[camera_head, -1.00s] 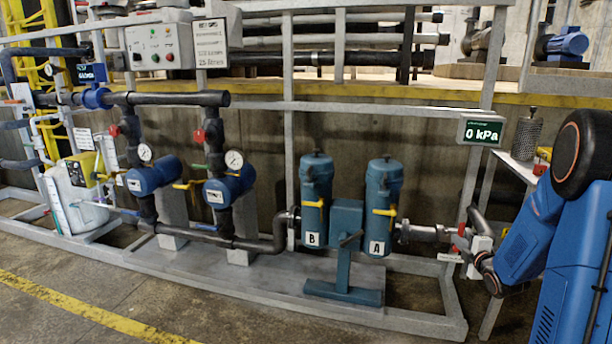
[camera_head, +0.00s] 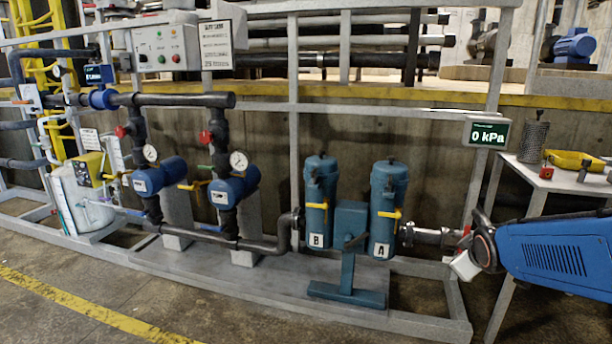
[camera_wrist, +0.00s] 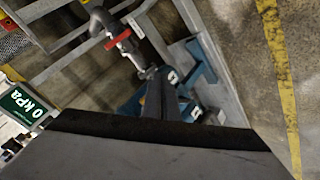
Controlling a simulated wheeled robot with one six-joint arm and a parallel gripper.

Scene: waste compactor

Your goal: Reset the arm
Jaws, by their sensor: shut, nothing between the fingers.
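Two blue filters, B (camera_head: 319,205) and A (camera_head: 386,210), stand on the grey frame. A 0 kPa display (camera_head: 487,133) is above my gripper. A white table (camera_head: 525,178) with a yellow tray (camera_head: 573,160) is at the right. The front floor is clear.

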